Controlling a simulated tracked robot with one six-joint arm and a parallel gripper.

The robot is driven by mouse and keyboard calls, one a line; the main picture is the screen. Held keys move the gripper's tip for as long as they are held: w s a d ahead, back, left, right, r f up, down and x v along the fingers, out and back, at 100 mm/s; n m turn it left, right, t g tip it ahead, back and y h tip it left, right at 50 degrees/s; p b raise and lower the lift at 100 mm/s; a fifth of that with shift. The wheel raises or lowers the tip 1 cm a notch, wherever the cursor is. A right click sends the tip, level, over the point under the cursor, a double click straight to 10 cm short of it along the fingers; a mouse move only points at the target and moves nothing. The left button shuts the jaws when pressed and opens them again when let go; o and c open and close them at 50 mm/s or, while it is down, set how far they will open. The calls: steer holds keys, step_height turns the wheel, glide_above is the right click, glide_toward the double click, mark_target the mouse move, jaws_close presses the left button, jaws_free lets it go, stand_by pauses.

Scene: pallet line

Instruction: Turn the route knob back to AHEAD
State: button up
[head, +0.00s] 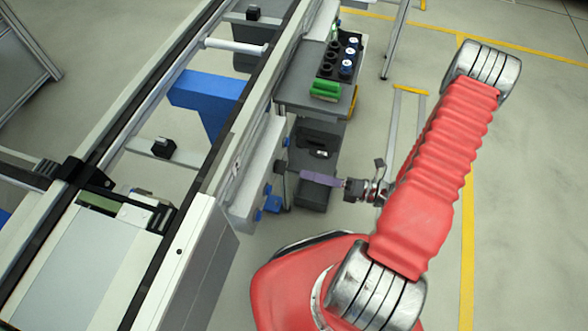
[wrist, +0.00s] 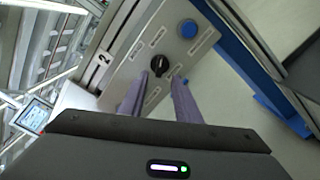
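The route knob (wrist: 159,65) is a round black knob with a light mark on a grey control panel (wrist: 134,72). Small labels surround it, too small to read, so I cannot tell which position it points to. My gripper (wrist: 160,78) is open, with one purple finger on each side of the knob's lower edge in the wrist view. No contact shows, and the depth between tips and knob is hard to judge. In the head view my gripper (head: 302,174) reaches left to the panel's side face; its fingers overlap there.
A blue button (wrist: 187,28) sits above right of the knob, and a plate marked 2 (wrist: 99,67) is at left. The conveyor frame (head: 130,140) runs along the left. A cart (head: 300,85) with dark and blue round items stands behind the panel. Open floor lies at right.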

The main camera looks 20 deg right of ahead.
mark_target(280, 167)
steer(key=x, duration=0.6)
stand_by(0.4)
jaws_close()
stand_by(0.4)
